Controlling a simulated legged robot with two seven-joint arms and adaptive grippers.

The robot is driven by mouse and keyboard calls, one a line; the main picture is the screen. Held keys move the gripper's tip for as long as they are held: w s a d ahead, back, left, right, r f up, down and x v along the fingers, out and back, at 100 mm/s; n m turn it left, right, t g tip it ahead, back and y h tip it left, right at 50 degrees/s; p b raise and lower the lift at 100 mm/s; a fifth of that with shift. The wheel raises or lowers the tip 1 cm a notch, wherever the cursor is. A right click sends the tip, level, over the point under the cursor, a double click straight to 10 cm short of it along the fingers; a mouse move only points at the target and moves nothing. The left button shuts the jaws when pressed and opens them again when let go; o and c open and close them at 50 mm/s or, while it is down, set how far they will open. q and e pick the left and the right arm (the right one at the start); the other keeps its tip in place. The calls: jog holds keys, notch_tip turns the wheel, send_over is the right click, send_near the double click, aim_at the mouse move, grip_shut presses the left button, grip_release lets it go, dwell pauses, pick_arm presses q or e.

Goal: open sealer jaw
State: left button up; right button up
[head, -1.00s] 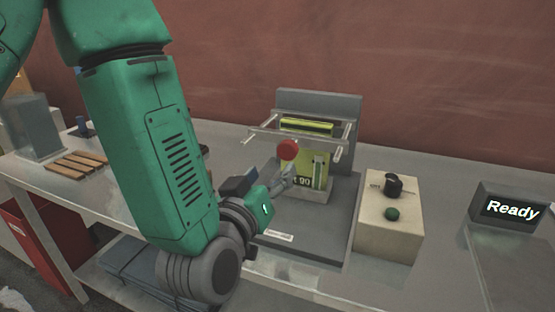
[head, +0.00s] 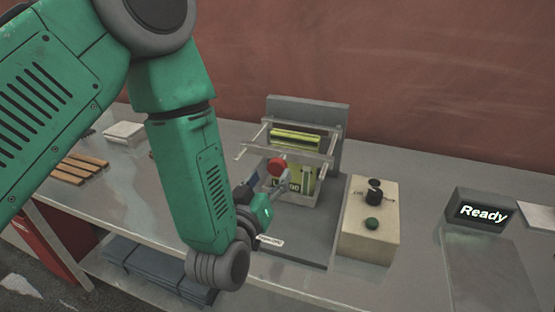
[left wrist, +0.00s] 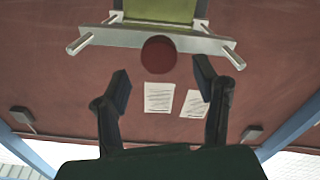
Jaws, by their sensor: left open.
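The sealer (head: 342,118) stands on a dark base plate on the table, with a light metal bar frame (head: 312,154) at its front. A round red knob (head: 276,167) sits at the front of that frame. In the left wrist view, the red knob (left wrist: 159,55) lies between and beyond the open fingers (left wrist: 163,88), with gaps on both sides. My right gripper is not in view.
A beige control box (head: 368,222) with a black dial and green button stands right of the sealer. A "Ready" display (head: 483,212) is further right. Wooden slats (head: 80,168) lie at the left. The table front between box and display is clear.

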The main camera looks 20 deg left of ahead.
aim_at(275, 169)
pick_arm(q)
jog(key=w, duration=0.5)
jog(key=shift+w+d+p, duration=0.1)
jog(key=shift+p, duration=0.25)
